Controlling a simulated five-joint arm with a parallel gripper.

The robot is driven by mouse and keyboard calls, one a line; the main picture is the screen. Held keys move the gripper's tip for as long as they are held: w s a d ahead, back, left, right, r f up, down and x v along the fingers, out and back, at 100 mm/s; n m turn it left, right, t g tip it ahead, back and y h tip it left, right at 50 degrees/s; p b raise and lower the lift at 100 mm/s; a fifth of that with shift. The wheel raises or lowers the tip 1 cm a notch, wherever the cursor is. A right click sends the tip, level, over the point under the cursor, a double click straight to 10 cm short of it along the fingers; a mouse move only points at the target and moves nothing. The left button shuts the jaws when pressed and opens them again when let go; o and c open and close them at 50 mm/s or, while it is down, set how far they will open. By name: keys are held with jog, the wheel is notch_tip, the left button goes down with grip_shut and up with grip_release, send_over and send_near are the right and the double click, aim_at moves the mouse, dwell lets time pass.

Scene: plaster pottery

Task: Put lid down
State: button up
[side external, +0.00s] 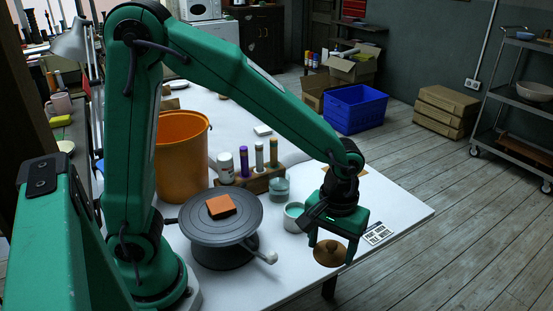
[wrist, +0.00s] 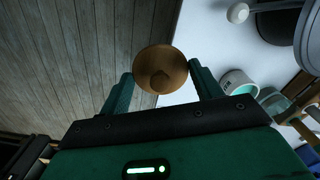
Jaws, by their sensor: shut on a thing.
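A round brown lid (side external: 329,254) with a knob on top sits between the fingers of my gripper (side external: 331,251). My gripper points down and is shut on the lid. In the wrist view the lid (wrist: 160,64) is between the two green fingertips, with its knob facing the camera. It overlaps the table edge there, with floor on its left and white table on its right. In the side view it is near the table's front right edge. I cannot tell how high above the table it is.
A small white cup with teal contents (side external: 294,218) stands close left of my gripper. Further left are a dark turntable (side external: 240,217) with an orange block (side external: 220,206) and an orange bucket (side external: 181,150). A printed card (side external: 378,234) lies right. White table (side external: 400,207) is clear beyond it.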

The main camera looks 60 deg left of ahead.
jog(key=w+a+f, duration=0.4)
jog(key=a, duration=0.1)
jog(key=w+a+f, duration=0.2)
jog(key=w+a, duration=0.1)
jog(key=shift+a+f, duration=0.2)
jog(key=shift+f, duration=2.05)
jog(key=shift+f, duration=0.15)
jog(key=o, duration=1)
notch_tip(320, 180, up, 12)
jog(key=shift+r, duration=0.2)
